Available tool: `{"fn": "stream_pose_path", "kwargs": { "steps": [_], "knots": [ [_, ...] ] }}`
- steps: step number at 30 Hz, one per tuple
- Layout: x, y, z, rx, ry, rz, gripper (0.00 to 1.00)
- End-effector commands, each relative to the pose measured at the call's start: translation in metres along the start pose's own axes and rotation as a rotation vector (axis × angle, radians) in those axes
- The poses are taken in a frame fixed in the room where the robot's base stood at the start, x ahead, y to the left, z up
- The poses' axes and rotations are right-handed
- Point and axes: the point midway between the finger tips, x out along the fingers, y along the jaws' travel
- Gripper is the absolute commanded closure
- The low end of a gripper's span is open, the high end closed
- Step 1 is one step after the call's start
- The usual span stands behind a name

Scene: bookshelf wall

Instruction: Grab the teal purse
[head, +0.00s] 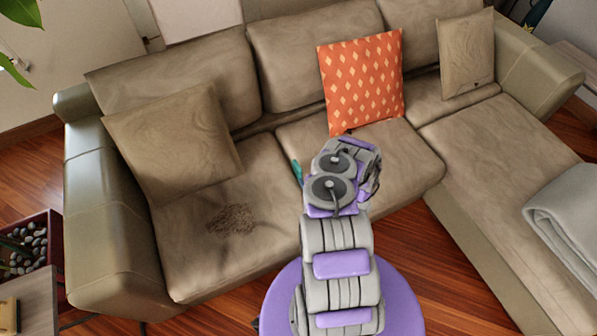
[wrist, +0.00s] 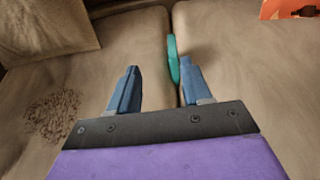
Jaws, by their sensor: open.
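The teal purse (wrist: 173,58) shows in the wrist view as a narrow upright shape at the seam between two seat cushions of the sofa. My gripper (wrist: 159,66) is open over the seat. The purse lies between the finger lines, close beside the right fingertip, which overlaps its lower edge. I cannot tell whether they touch. In the head view only a thin teal sliver of the purse (head: 297,171) shows left of my arm, and my arm hides the rest. My fingers are hidden there.
The beige sofa (head: 285,235) has an orange patterned cushion (head: 362,80) behind my arm and a brown cushion (head: 170,143) at left. A dark speckled patch (head: 231,219) marks the left seat. A grey blanket (head: 570,215) lies at right. A pebble planter (head: 30,245) stands at far left.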

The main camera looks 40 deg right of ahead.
Motion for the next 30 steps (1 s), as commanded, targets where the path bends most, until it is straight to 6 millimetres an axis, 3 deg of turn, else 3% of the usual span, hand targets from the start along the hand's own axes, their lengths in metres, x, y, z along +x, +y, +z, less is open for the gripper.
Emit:
{"fn": "stream_pose_path", "kwargs": {
  "steps": [3, 7, 21, 30],
  "knots": [
    [-0.01, -0.012, -0.019, 0.006, 0.027, -0.044, 0.51],
    [-0.003, -0.019, -0.028, 0.012, 0.036, -0.055, 0.51],
    [0.083, -0.024, -0.029, 0.009, 0.028, -0.053, 0.51],
    [0.111, -0.026, -0.028, 0.011, 0.031, -0.054, 0.51]
  ]
}}
